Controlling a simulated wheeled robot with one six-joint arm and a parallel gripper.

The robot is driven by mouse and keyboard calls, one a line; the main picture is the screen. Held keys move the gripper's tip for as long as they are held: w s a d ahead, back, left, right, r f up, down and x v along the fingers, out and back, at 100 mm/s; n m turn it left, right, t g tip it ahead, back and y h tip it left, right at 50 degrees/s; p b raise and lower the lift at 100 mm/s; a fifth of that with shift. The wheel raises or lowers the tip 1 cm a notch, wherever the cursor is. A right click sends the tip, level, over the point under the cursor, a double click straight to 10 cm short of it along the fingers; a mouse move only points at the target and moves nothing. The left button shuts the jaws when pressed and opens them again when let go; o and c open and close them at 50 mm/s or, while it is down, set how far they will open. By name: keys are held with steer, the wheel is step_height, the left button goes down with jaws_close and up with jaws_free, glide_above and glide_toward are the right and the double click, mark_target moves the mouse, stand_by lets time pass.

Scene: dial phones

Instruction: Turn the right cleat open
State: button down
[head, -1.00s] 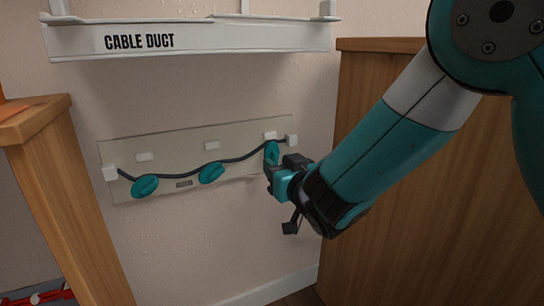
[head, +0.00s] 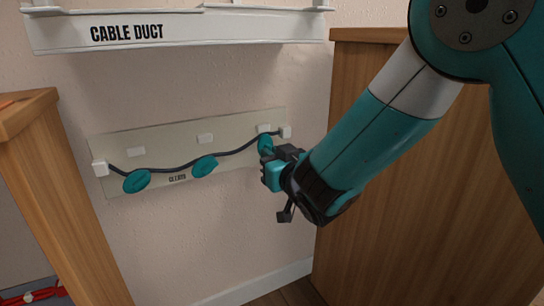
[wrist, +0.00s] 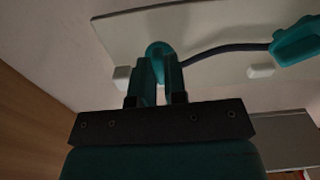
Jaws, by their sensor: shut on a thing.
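A pale panel (head: 115,148) on the wall carries three teal cleats with a dark cable running along them. The left cleat (head: 137,181) and middle cleat (head: 205,166) lie slanted, close to level. The right cleat (head: 264,143) stands steeper, with its lower part hidden by my gripper (head: 267,160). In the wrist view, the fingers of my gripper (wrist: 156,76) are shut on the right cleat (wrist: 158,48), whose rounded end shows beyond them. The middle cleat (wrist: 295,42) is at the upper right there, with the cable (wrist: 225,48) running toward the right cleat.
A white shelf marked CABLE DUCT (head: 180,32) is on the wall above the panel. A wooden cabinet (head: 400,200) stands close on the right, behind my arm. Another wooden piece (head: 50,190) stands at the left. White blocks (head: 205,138) sit on the panel. The wall below is bare.

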steer(key=shift+n, duration=0.3)
steer(key=shift+n+p, duration=4.25)
steer(key=shift+n, duration=7.15)
steer(key=c, duration=1.2)
jaws_free()
steer(key=shift+o, duration=0.2)
